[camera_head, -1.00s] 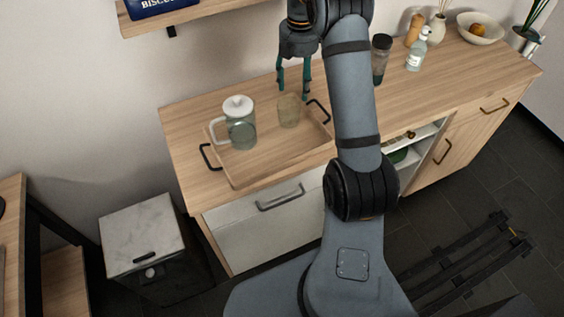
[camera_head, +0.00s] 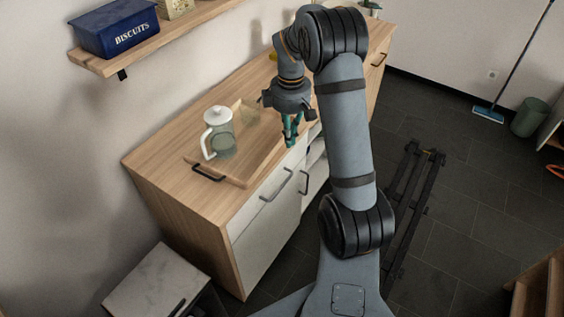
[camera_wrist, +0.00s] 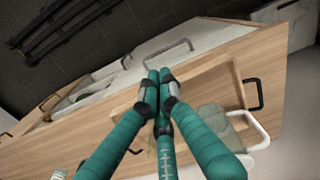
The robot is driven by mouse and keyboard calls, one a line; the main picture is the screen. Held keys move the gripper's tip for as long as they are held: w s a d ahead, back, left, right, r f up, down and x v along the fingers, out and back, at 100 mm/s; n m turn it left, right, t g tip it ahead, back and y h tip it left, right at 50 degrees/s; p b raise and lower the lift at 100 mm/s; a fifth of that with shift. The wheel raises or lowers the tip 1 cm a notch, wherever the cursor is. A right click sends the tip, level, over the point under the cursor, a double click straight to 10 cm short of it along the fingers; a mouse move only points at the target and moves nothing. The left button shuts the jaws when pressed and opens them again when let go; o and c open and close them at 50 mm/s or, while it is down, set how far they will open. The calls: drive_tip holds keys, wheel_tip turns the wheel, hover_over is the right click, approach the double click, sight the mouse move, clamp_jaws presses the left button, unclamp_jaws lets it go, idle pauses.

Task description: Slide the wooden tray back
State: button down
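The wooden tray (camera_head: 234,181) lies flat on the wooden cabinet top, close to its front edge. One black handle (camera_head: 209,173) shows at its near end; it also shows in the wrist view (camera_wrist: 253,95). My gripper (camera_head: 291,144) points down by the tray's front side. In the wrist view its teal fingers (camera_wrist: 159,78) are drawn together with nothing between them, near the tray's front rim. I cannot tell whether they touch it.
The cabinet (camera_head: 180,195) has front drawers with handles below the tray. A shelf (camera_head: 150,47) with a blue biscuit tin (camera_head: 115,29) hangs on the wall behind. A marble-topped box (camera_head: 155,283) stands at the left. The floor in front is mostly clear.

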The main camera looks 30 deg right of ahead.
drive_tip(key=w+f+m, duration=0.1)
drive_tip(key=f, duration=0.2)
drive_tip(key=w+f+m+p, duration=0.1)
drive_tip(key=f, duration=0.2)
drive_tip(key=w+f+m+p, duration=0.1)
drive_tip(key=f, duration=0.3)
drive_tip(key=shift+w+a+f, duration=0.1)
drive_tip(key=shift+w+a, duration=0.05)
drive_tip(key=shift+w, duration=0.25)
drive_tip(key=shift+w+a+f+p, duration=0.1)
drive_tip(key=shift+w+a+p, duration=0.3)
drive_tip(key=shift+w, duration=0.15)
